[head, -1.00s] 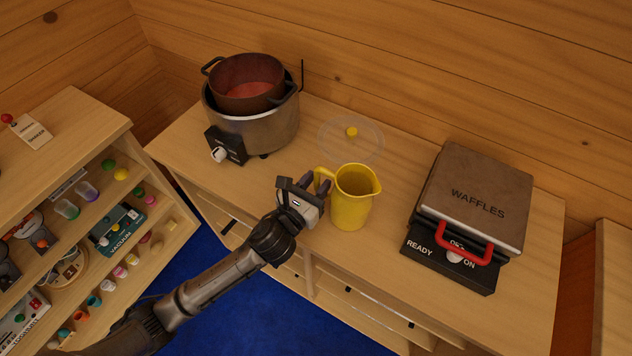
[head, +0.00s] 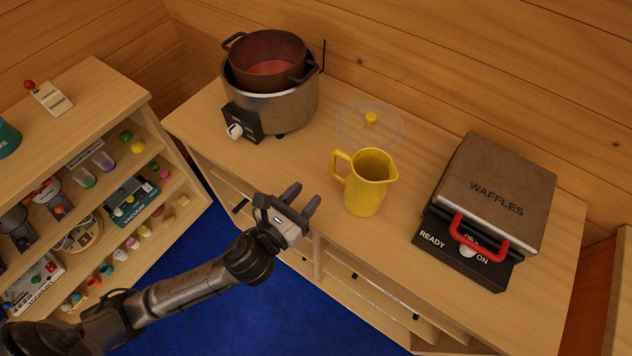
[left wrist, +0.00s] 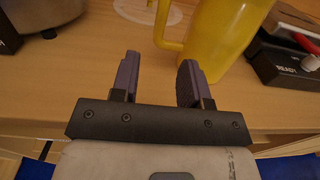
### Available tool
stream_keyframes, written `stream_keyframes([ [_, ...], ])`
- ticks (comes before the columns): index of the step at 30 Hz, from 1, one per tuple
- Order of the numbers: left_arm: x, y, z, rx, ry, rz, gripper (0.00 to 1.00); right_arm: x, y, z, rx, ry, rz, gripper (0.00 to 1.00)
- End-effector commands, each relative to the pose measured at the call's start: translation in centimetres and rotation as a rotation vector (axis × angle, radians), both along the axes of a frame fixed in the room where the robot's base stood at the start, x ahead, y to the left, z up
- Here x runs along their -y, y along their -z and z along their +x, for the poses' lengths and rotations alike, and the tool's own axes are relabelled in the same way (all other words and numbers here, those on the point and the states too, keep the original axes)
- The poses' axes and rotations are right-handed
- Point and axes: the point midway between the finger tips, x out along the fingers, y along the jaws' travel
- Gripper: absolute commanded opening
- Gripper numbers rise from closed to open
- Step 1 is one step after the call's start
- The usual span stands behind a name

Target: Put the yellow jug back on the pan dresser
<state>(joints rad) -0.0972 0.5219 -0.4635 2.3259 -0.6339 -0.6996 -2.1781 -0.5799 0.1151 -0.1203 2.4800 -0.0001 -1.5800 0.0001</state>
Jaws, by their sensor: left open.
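The yellow jug (head: 367,184) stands upright on the wooden dresser top (head: 215,113), its handle toward the left. My left gripper (head: 302,198) is open and empty, in front of the dresser's front edge, to the left of the jug and apart from it. In the left wrist view the jug (left wrist: 222,35) stands beyond the two open fingers (left wrist: 158,75), slightly right, with its handle nearest and its top cut off. My right gripper is in neither view.
A cooker (head: 290,106) with a brown pot (head: 262,48) in it stands at the left. A clear lid with a yellow knob (head: 370,118) lies behind the jug. A waffle maker (head: 497,187) stands at the right. A shelf unit (head: 75,88) with small items is at far left.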

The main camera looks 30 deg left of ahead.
Motion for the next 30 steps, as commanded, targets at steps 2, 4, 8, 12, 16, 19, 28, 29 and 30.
stream_keyframes([
  [2, -0.1, 0.1, -0.9, -0.001, 0.001, 0.000, 0.42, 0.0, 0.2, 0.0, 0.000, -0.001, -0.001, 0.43],
  [4, -0.2, 0.1, -1.4, -0.001, 0.000, 0.001, 0.42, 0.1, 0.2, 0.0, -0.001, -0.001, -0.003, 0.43],
  [8, -0.3, 0.0, -1.9, 0.000, 0.000, 0.000, 0.42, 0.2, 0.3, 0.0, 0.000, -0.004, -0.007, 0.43],
  [12, -0.3, -0.1, -2.0, 0.001, 0.000, -0.001, 0.42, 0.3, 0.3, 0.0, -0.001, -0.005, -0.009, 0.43],
  [16, -0.3, 0.0, -2.0, 0.000, 0.000, 0.000, 0.42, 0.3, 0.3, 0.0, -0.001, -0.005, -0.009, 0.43],
  [19, -0.3, 0.0, -2.0, 0.000, 0.000, 0.000, 0.42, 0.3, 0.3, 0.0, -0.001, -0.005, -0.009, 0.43],
  [28, -0.3, 0.0, -2.0, 0.000, 0.000, 0.000, 0.42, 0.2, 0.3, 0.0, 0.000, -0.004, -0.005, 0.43],
  [29, -0.3, 0.0, -2.0, 0.000, 0.000, 0.000, 0.42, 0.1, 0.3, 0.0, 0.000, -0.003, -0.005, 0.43],
  [30, -0.3, 0.0, -2.0, 0.000, 0.000, 0.000, 0.42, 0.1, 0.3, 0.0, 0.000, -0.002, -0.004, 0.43],
])
